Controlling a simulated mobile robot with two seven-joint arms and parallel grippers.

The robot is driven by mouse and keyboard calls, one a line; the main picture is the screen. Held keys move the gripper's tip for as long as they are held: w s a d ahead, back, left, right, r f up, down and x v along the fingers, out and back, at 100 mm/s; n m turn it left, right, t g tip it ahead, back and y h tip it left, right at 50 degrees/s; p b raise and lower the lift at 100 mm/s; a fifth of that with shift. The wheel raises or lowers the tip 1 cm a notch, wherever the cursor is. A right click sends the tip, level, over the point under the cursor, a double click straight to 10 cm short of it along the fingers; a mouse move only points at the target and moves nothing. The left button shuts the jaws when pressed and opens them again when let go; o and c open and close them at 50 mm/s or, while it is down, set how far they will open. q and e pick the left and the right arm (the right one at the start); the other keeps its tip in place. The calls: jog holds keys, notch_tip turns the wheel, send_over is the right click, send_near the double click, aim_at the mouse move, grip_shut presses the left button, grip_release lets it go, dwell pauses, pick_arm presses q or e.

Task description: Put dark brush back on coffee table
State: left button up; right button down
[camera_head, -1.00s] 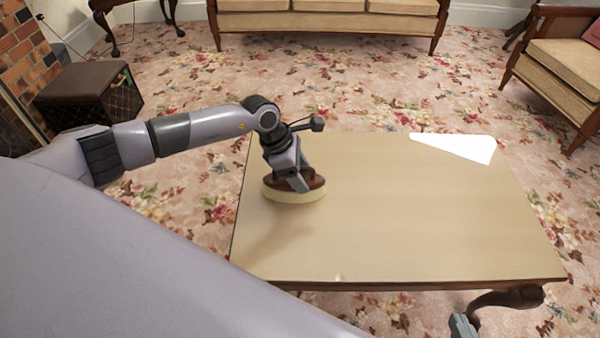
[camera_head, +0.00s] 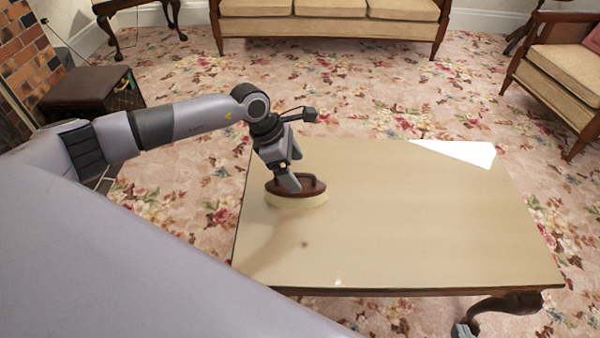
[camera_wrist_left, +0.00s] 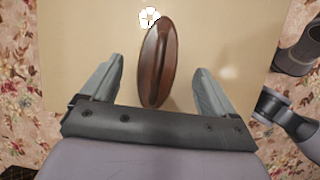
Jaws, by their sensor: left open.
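The dark brush (camera_head: 313,187) has a brown wooden top with a handle and pale bristles. It rests bristles down on the left part of the coffee table (camera_head: 410,220). My left gripper (camera_head: 291,170) is open just above the brush. In the left wrist view the brush (camera_wrist_left: 157,62) lies between the spread fingers (camera_wrist_left: 158,72), with a gap on each side. A small grey part at the table's front right leg (camera_head: 463,329) appears to be my right gripper, mostly cut off by the frame's bottom edge.
The rest of the tabletop is clear, with a bright light patch (camera_head: 458,152) at its far right. A sofa (camera_head: 330,22) stands behind, an armchair (camera_head: 560,75) at the right, and a dark box stool (camera_head: 92,90) at the left. Floral carpet surrounds the table.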

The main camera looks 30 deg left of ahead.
aim_at(282, 186)
pick_arm(q)
jog(key=p+v, duration=0.1)
jog(key=v, duration=0.6)
jog(key=s+d+r+n+t+h, duration=0.35)
jog(key=d+n+h, duration=0.4)
jog(key=d, duration=0.35)
jog(key=s+d+r+n+t+h, duration=0.35)
jog(key=d+n+h, duration=0.35)
jog(key=d, duration=0.4)
jog(key=s+a+f+n+y, duration=0.3)
jog(key=f+n+y, duration=0.2)
jog(key=n, duration=0.5)
jog(key=s+a+f+n+t+y, duration=0.1)
jog(key=s+a+f+n+y, duration=0.3)
jog(key=n, duration=0.7)
jog(key=s+a+f+n+y, duration=0.4)
jog(key=f+n+y, duration=0.2)
jog(key=f+n, duration=0.2)
jog(key=shift+f+n+t, duration=0.1)
jog(key=shift+n+t, duration=0.2)
jog(key=shift+n, duration=1.05)
pick_arm(e)
jog(key=shift+s+d+f, duration=0.3)
jog(key=shift+d+f, duration=0.1)
jog(key=shift+d, duration=0.15)
